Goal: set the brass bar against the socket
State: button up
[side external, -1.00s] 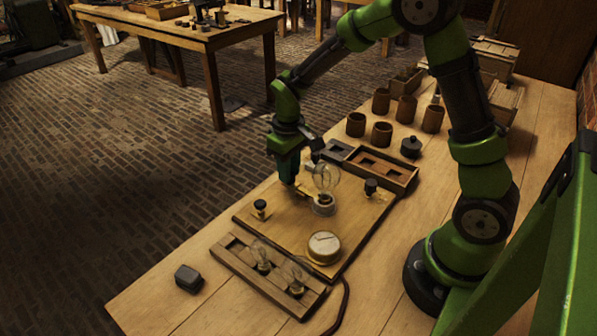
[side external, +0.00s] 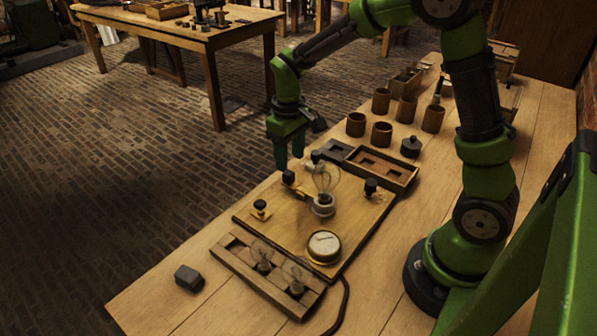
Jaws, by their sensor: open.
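The socket (side external: 323,208) is a pale round base in the middle of the wooden board, with a clear glass bulb (side external: 327,177) standing in it. The brass bar (side external: 301,191) is a small yellowish strip just left of the socket, beside a dark knob (side external: 289,177). Its near end points toward the socket; at this size I cannot tell whether they touch. My gripper (side external: 289,165) is open and empty, pointing down just above and behind the dark knob, apart from the bar.
The board (side external: 286,228) also carries a round dial (side external: 324,247) and dark knobs at left (side external: 260,206) and right (side external: 371,187). A slotted tray (side external: 232,258) with bulbs lies in front. Brown jars (side external: 382,134) and a compartment tray (side external: 401,178) stand behind. A dark block (side external: 188,277) sits front left.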

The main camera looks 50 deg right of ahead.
aim_at(290, 173)
notch_tip(290, 173, up, 12)
jog(key=shift+r, duration=0.2)
jog(key=s+a+r+m+t+y, duration=0.1)
jog(key=s+a+m+t, duration=0.1)
jog(key=s, duration=0.6)
jog(key=s+a+r+m+t+y, duration=0.1)
jog(key=s+a+m+t, duration=0.1)
jog(key=s+t, duration=0.3)
jog(key=s, duration=0.3)
jog(key=shift+s+a, duration=0.15)
dwell(1.0)
